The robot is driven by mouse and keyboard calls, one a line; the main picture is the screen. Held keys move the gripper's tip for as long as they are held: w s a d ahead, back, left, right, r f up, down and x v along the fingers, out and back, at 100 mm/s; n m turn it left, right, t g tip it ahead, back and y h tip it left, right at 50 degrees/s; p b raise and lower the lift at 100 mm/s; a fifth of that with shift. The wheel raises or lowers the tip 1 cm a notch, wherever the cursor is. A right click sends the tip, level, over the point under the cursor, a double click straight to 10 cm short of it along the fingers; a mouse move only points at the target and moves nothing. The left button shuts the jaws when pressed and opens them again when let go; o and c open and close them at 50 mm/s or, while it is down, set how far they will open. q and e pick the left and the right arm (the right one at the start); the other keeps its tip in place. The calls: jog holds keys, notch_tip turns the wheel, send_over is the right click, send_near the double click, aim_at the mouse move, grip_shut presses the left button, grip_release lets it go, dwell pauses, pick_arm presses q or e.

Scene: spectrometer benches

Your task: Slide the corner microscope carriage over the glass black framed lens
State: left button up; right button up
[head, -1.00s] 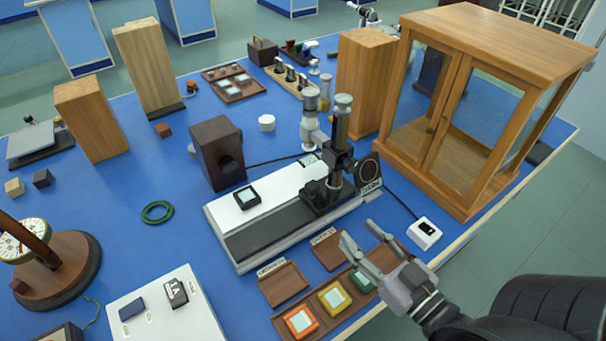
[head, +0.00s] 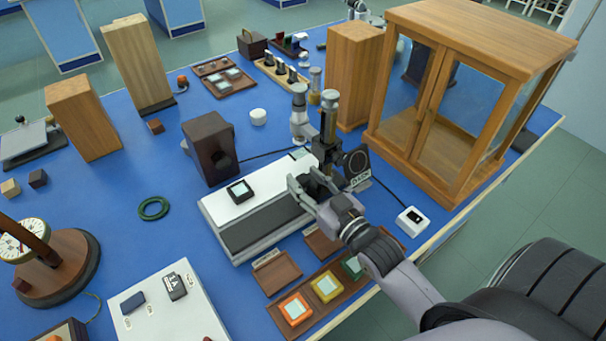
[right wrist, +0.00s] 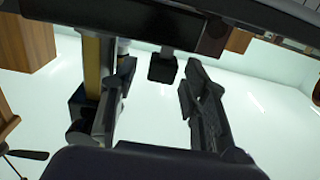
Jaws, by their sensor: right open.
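The black framed lens (head: 240,191), a small square with a pale glass, lies on the white strip of the long bench (head: 232,239). The microscope (head: 329,115) stands upright on its dark carriage at the bench's right end, to the right of the lens and apart from it. My right gripper (head: 302,178) is open at the front of the carriage, which it partly hides. In the right wrist view, a small black block (right wrist: 163,68) shows between the open fingers (right wrist: 153,88); I cannot tell whether they touch it. My left gripper is not in view.
A wooden tray (head: 319,304) with orange, yellow and green framed pieces lies in front of the bench. A dark box (head: 208,148) stands behind it. A glass-doored cabinet (head: 470,100) and a small white box (head: 411,221) are to the right.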

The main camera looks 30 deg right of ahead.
jog(key=shift+w+a, duration=0.1)
jog(key=shift+w, duration=0.65)
jog(key=shift+c, duration=0.2)
grip_shut()
